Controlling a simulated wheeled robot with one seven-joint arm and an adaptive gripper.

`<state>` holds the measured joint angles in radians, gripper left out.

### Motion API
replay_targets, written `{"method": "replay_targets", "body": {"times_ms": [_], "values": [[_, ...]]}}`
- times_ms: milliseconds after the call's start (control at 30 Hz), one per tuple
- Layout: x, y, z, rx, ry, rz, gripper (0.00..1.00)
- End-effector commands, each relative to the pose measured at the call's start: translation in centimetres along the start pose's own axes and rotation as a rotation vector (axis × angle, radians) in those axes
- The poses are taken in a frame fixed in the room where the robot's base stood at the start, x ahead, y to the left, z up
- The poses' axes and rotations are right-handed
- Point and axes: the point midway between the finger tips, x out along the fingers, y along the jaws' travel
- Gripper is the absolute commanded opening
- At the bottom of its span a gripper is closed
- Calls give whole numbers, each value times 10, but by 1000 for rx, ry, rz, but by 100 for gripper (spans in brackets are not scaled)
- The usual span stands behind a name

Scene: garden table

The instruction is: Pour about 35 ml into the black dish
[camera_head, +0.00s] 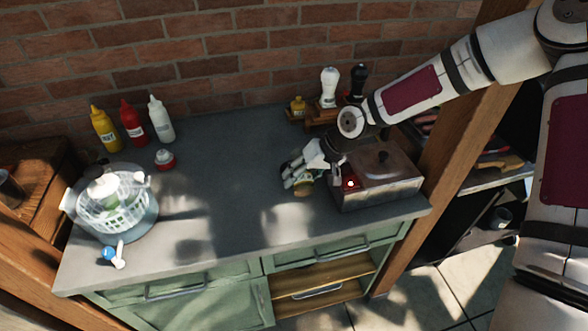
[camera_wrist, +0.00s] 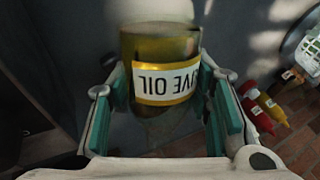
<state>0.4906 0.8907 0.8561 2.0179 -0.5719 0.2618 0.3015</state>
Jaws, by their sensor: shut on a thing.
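My gripper (camera_head: 297,177) is above the right middle of the grey worktop, left of the metal box. In the wrist view my gripper (camera_wrist: 168,92) is shut on an olive oil bottle (camera_wrist: 160,48), with a teal pad on each side of it. The bottle is dark yellow-green glass with a white and gold label, which reads upside down there. In the head view only a small part of the bottle (camera_head: 304,190) shows, so its tilt and its gap to the worktop are hard to tell. I cannot make out the black dish in either view.
A metal box (camera_head: 385,188) with a lid and red light stands close right of my gripper. Mills (camera_head: 329,88) stand on a wooden rack behind. A salad spinner (camera_head: 117,216) and squeeze bottles (camera_head: 133,124) are at the left. The worktop's middle (camera_head: 225,180) is clear.

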Motion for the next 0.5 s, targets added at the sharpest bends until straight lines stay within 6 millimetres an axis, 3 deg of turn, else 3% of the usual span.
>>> {"method": "replay_targets", "body": {"times_ms": [500], "values": [[-2,-1,-3,35,-76,-1,9]]}}
